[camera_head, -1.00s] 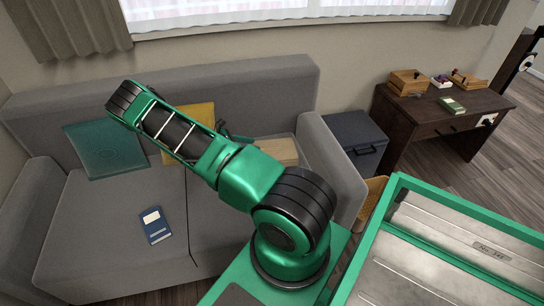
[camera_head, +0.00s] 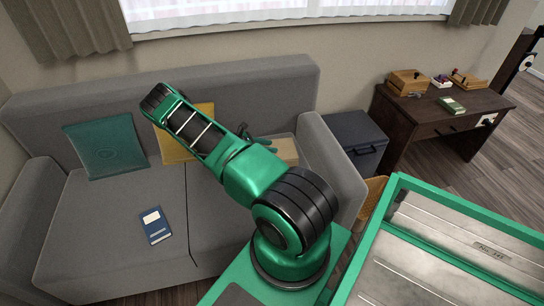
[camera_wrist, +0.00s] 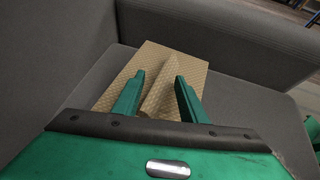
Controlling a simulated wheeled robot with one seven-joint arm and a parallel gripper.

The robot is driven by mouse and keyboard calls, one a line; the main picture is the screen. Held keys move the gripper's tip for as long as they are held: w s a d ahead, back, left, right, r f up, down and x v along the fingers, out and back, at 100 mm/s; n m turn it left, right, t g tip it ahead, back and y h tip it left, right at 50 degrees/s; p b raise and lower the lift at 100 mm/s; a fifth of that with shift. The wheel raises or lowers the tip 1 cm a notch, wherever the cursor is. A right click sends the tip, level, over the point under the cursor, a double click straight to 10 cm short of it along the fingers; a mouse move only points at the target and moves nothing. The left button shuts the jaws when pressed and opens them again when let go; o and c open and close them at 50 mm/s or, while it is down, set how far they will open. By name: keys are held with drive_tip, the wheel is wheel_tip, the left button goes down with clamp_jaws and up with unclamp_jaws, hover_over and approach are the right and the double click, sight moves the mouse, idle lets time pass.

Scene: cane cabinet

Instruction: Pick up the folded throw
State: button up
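The folded throw (camera_head: 287,151) is a tan, textured block on the right seat of the grey sofa, beside its right arm. In the wrist view the throw (camera_wrist: 196,68) lies ahead of my gripper (camera_wrist: 160,77), with a raised fold between the two green fingers. The fingers are apart, and I see no clear grip on the fold. Whether the fingertips touch the throw cannot be told. In the head view my gripper (camera_head: 262,141) is at the throw's left side, partly hidden behind my arm.
The grey sofa (camera_head: 90,235) also holds a teal cushion (camera_head: 105,147), a mustard cushion (camera_head: 172,148) and a blue book (camera_head: 155,225). The sofa's right arm (camera_head: 333,165) rises close to the throw. A dark cabinet (camera_head: 357,140) and a wooden desk (camera_head: 440,122) stand further right.

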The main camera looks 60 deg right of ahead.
clamp_jaws()
drive_tip(key=shift+f, duration=0.1)
idle(1.3)
